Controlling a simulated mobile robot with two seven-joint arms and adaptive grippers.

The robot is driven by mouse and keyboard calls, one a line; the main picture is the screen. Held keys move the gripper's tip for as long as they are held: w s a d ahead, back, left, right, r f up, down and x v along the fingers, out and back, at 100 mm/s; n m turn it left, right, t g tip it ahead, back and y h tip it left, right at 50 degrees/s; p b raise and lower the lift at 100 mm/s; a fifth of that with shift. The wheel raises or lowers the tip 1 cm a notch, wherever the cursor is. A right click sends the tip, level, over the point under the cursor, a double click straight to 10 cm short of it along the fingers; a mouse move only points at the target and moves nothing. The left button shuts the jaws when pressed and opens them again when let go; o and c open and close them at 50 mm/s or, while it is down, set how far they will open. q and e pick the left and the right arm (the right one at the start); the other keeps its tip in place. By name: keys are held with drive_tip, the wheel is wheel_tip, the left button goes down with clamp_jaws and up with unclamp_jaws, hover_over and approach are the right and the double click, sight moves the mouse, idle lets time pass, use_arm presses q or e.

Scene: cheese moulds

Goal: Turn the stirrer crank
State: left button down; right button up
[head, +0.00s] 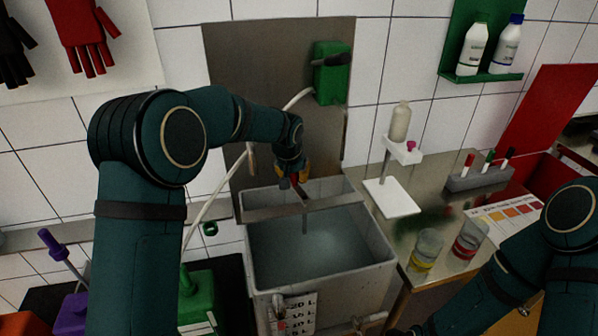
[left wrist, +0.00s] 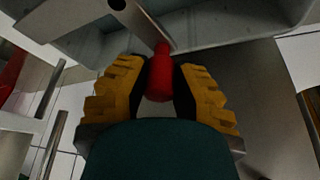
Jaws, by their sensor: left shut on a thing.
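The stirrer crank has a red handle (left wrist: 160,78) on a grey metal arm (left wrist: 140,22). In the head view the crank sits above the crossbar (head: 270,211) of a grey vat (head: 378,268), with a thin shaft (head: 305,224) going down into the vat. My left gripper (head: 290,180) reaches over the vat's back part. In the left wrist view its yellow fingers (left wrist: 158,70) stand on both sides of the red handle, shut on it. In the head view the gripper hides most of the handle. My right arm enters at the lower right; its gripper is out of view.
A steel counter (head: 420,185) right of the vat carries a white stand (head: 392,197), glass beakers (head: 426,250) and a marker holder (head: 480,180). A green box (head: 330,72) with a hose (head: 298,97) is on the back panel. Green and purple containers stand lower left.

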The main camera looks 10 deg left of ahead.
use_arm(q)
drive_tip(key=shift+w+d+m+h+p, duration=0.3)
drive_tip(key=shift+m+p, duration=0.25)
drive_tip(key=shift+m, duration=0.35)
drive_tip(key=shift+w+d+m+g+h+p, duration=0.1)
drive_tip(key=shift+d+m+g+h+p, duration=0.35)
drive_tip(key=shift+m, duration=0.8)
drive_tip(key=shift+w+d+m+g+h+p, duration=0.15)
drive_tip(key=shift+d+m+h+p, duration=0.25)
drive_tip(key=shift+d+m+p, duration=0.65)
drive_tip(key=shift+w+d+m+g+h+p, duration=0.1)
drive_tip(key=shift+d+m+g+h+p, duration=0.3)
drive_tip(key=shift+m, duration=1.1)
drive_tip(key=shift+d, duration=0.1)
drive_tip(key=c, duration=0.7)
unclamp_jaws()
drive_tip(key=shift+w+f, duration=0.1)
drive_tip(key=shift+v, duration=3.8)
